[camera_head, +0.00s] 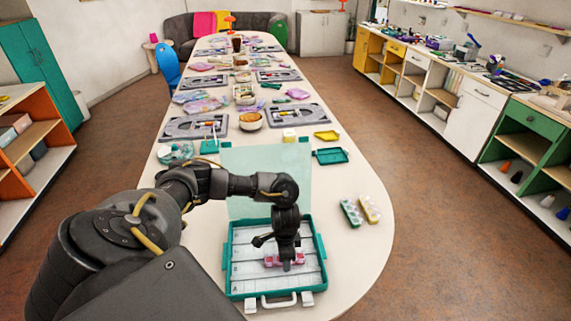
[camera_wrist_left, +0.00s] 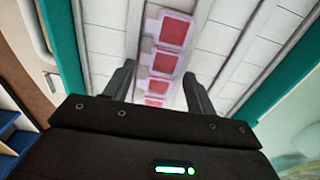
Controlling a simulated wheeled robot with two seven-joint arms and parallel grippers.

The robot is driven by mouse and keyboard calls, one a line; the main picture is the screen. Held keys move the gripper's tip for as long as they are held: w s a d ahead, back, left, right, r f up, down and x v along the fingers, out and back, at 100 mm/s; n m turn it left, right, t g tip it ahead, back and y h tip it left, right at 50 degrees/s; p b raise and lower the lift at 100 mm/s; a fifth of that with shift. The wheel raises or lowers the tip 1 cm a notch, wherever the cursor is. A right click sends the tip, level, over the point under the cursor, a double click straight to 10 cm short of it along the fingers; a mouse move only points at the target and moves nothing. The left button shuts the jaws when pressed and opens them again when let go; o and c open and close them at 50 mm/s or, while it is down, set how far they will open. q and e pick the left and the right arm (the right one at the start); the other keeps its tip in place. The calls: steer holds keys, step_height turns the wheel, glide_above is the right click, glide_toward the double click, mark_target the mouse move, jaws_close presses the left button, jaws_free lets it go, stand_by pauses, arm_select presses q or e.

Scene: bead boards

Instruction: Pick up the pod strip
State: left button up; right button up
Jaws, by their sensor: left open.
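A pod strip (camera_wrist_left: 165,62) with clear cells and red contents lies in the teal case (camera_head: 234,285), across its white slotted floor. In the head view the strip (camera_head: 272,261) shows as a pink piece, partly hidden by my gripper. My left gripper (camera_head: 287,264) points down over the strip inside the case. In the left wrist view my left gripper (camera_wrist_left: 160,82) is open, with one finger on each side of the strip. I cannot tell whether the fingers touch it. My right gripper is not in view.
The case's clear lid (camera_head: 240,165) stands open at its far side. Two more pod strips, one green (camera_head: 351,213) and one yellowish (camera_head: 369,208), lie on the table to the right. A teal tray (camera_head: 331,156) and a yellow tray (camera_head: 327,135) lie beyond.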

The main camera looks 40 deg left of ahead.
arm_select(q)
steer(key=shift+s+a+f, duration=0.15)
steer(key=shift+f, duration=0.35)
steer(key=shift+s, duration=0.1)
steer(key=c, duration=1)
